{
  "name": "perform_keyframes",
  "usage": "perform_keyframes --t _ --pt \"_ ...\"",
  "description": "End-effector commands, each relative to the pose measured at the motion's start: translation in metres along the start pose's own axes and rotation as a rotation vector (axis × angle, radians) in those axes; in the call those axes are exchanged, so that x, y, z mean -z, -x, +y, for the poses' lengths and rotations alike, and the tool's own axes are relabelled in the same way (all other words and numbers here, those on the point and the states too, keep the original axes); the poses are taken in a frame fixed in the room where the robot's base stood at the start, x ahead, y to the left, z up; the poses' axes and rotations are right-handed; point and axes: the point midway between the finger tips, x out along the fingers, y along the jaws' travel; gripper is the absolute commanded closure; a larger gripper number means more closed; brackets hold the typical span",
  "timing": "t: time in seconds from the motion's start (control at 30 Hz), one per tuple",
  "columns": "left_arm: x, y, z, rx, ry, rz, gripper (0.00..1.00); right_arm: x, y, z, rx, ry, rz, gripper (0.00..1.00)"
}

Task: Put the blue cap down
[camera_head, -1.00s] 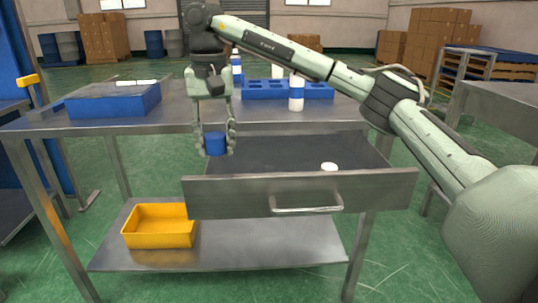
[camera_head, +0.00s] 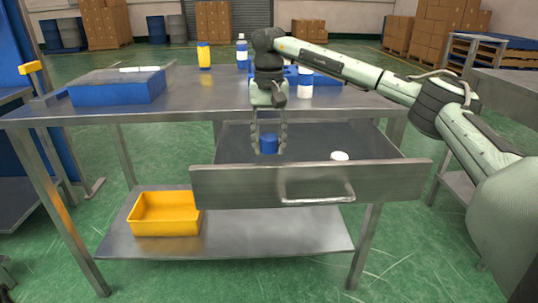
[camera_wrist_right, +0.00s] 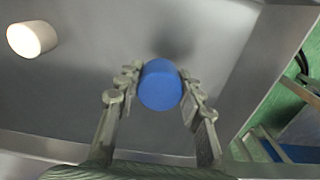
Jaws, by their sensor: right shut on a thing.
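The blue cap (camera_head: 269,144) is between the fingers of my right gripper (camera_head: 269,150), which is shut on it. It hangs over the open drawer (camera_head: 310,184) of the metal table; whether it touches the drawer floor I cannot tell. In the right wrist view the blue cap (camera_wrist_right: 160,86) sits between both fingertips of the gripper (camera_wrist_right: 160,92), with a soft shadow on the grey drawer floor (camera_wrist_right: 85,85). My left gripper is in neither view.
A white cap (camera_head: 339,156) lies at the drawer's right; it also shows in the wrist view (camera_wrist_right: 32,39). A yellow bin (camera_head: 165,222) is on the lower shelf.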

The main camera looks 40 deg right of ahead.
Motion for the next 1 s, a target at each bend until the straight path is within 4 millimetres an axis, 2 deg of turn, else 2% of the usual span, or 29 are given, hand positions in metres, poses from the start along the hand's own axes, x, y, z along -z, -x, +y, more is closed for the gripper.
perform_keyframes --t 0.2,0.27,0.6,1.0 --pt "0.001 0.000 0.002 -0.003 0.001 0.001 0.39 -0.001 -0.031 0.001 -0.002 0.000 -0.002 1.00" --pt "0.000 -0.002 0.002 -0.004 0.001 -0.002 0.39 -0.001 -0.035 0.001 -0.002 0.000 -0.002 1.00" --pt "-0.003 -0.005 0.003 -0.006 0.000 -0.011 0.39 -0.001 -0.039 0.000 -0.002 0.000 -0.002 1.00" --pt "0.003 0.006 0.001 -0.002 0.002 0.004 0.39 -0.001 -0.047 0.000 0.000 0.000 0.000 1.00"
